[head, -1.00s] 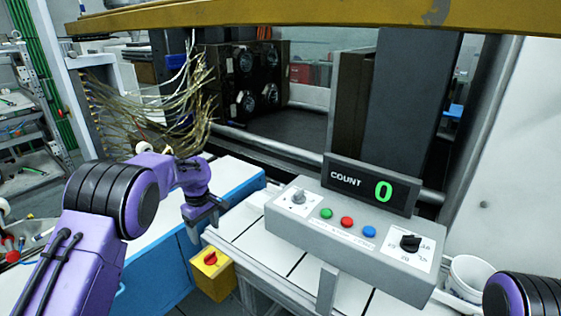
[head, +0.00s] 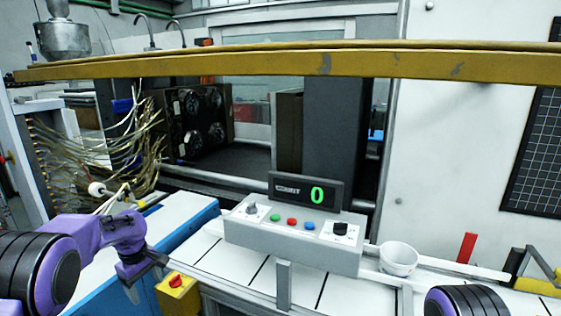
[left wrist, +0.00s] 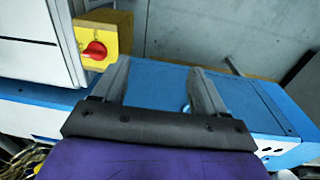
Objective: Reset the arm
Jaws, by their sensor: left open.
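My left gripper (head: 146,278) is at the lower left of the head view, above the blue cabinet edge and left of the yellow switch box (head: 177,294). In the left wrist view its two fingers (left wrist: 160,84) stand apart with nothing between them. The blue cabinet (left wrist: 160,82) lies beyond the fingers, and the yellow box with its red knob also shows there (left wrist: 103,36). Of my right arm, only a dark and purple joint shows at the bottom right of the head view; its gripper is out of the picture.
A grey control box (head: 290,240) with a count display (head: 305,192) reading 0 stands on the white table (head: 262,270). A white bowl (head: 398,259) is to its right. Loose wires (head: 120,150) hang at the left. A yellow beam (head: 300,65) crosses above.

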